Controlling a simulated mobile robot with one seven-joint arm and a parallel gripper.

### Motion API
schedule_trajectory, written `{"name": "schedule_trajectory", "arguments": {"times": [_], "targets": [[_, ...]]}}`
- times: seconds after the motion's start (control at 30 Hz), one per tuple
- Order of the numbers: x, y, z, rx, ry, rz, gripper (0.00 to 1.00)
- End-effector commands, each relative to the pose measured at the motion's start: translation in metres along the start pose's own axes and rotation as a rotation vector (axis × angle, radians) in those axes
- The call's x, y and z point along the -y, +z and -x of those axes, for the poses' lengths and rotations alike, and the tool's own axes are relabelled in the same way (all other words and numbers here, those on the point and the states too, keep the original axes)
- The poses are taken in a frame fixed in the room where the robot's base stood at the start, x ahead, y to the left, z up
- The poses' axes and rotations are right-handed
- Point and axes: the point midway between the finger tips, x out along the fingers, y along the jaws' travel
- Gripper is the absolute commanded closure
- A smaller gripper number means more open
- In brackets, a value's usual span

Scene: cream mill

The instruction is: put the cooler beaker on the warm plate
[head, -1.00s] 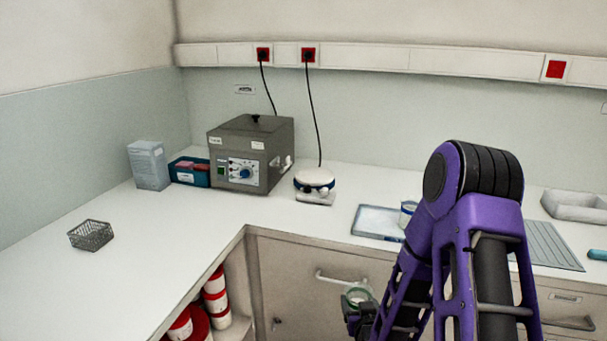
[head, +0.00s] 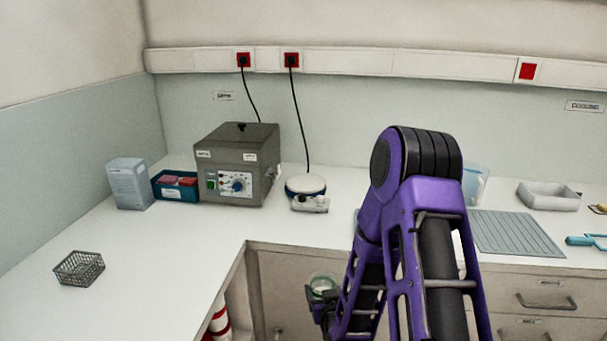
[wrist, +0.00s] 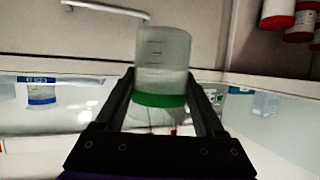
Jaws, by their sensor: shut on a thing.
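My gripper (wrist: 166,85) is shut on a clear beaker (wrist: 163,50) with a green band; the wrist view shows it between the two fingers. In the head view, the green-banded beaker (head: 322,284) is low in front of the cabinet fronts, beside my arm. A small round white-topped plate device (head: 305,185) with a blue ring stands on the counter, its top empty; it looks like the warm plate. A second beaker (wrist: 41,93) with a blue band shows at the left of the wrist view; my arm hides it in the head view. Which beaker is cooler cannot be seen.
A grey box with a dial (head: 236,165) stands left of the plate, with a blue bin (head: 175,185) beside it. A wire basket (head: 79,268) sits at the left. A ribbed drying mat (head: 515,233) lies at the right. Counter in front of the plate is clear.

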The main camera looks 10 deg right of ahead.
Motion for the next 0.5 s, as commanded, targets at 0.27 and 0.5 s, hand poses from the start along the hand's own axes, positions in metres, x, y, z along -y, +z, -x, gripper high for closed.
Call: {"name": "schedule_trajectory", "arguments": {"times": [0.27,0.5], "targets": [[0.002,0.004,-0.002,0.001,-0.004,0.006,0.92],[-0.002,-0.043,-0.025,-0.012,0.028,-0.011,0.92]]}}
